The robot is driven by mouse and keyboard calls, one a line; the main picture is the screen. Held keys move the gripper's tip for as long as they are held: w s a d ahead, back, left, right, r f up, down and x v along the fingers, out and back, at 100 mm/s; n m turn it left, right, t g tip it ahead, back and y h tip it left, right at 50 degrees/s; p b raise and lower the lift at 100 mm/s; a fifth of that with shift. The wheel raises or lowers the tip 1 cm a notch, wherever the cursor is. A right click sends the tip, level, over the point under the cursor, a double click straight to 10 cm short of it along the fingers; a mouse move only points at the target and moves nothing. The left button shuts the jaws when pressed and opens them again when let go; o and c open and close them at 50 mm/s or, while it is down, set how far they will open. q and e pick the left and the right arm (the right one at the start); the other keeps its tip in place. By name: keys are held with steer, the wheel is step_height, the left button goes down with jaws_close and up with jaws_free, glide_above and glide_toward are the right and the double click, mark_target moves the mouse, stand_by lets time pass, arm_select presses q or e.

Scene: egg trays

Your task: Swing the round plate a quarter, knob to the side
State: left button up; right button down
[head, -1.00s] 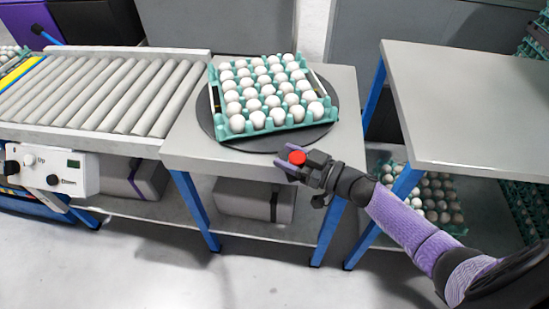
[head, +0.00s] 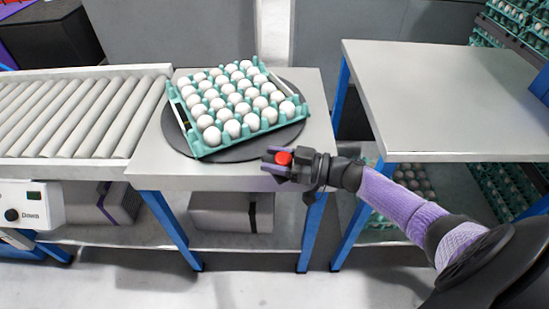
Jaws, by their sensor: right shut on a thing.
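The round plate (head: 262,143) is a dark disc on the grey table. A green tray (head: 255,134) full of white eggs sits on it, turned a little askew to the table edges. The red knob (head: 284,157) is at the plate's front right. My right gripper (head: 276,161) is shut on the knob, its fingers on either side of it. My left gripper is not in view.
The grey table (head: 165,173) carries the plate. A roller conveyor (head: 75,115) adjoins it on the left. A higher grey table (head: 455,100) stands to the right across a gap. Egg trays (head: 410,180) lie below it, and more are stacked at the far right.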

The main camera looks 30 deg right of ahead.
steer(key=shift+c, duration=2.1)
jaws_free()
steer(key=shift+o, duration=1.1)
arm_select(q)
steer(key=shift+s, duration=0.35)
arm_select(e)
steer(key=shift+o, duration=0.3)
arm_select(q)
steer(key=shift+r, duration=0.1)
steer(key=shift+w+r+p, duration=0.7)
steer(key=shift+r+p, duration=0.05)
steer(key=shift+p, duration=0.15)
arm_select(e)
steer(key=v, duration=1)
